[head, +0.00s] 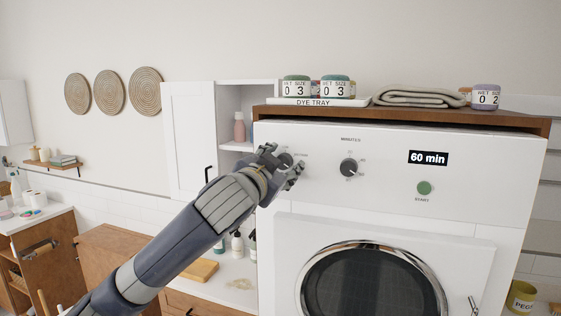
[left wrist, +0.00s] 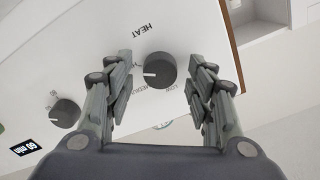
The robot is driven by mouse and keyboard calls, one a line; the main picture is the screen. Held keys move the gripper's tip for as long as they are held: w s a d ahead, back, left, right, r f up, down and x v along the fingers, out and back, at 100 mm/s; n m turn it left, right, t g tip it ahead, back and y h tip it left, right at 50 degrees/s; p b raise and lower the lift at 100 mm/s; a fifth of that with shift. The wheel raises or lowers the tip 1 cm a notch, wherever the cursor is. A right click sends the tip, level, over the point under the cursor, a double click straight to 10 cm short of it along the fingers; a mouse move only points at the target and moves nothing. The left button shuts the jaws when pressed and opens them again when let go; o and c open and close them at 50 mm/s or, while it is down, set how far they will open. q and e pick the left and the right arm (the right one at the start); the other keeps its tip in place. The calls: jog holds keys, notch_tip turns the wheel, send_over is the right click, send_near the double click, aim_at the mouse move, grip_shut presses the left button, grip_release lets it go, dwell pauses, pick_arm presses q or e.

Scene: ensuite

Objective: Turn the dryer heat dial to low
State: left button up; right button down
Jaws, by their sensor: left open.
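The white dryer (head: 470,170) fills the right of the head view. Its heat dial (left wrist: 160,70) is a dark round knob with a white mark, under the word HEAT in the left wrist view. In the head view the heat dial (head: 285,160) is partly hidden by my left gripper (head: 282,167). That gripper is open. In the left wrist view its two fingers (left wrist: 160,95) stand on either side of the dial, with gaps showing between fingers and knob. The mark points left in that view, away from the LOW label at the lower right. My right gripper is not in view.
A minutes dial (head: 348,168), a 60 min display (head: 428,158) and a green start button (head: 424,188) are on the same panel. Jars on a dye tray (head: 318,102) and a folded cloth (head: 420,96) lie on top. An open shelf cabinet (head: 235,95) stands left of the dryer.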

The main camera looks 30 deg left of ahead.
pick_arm(q)
jog(key=c, duration=1.1)
jog(key=shift+o, duration=0.2)
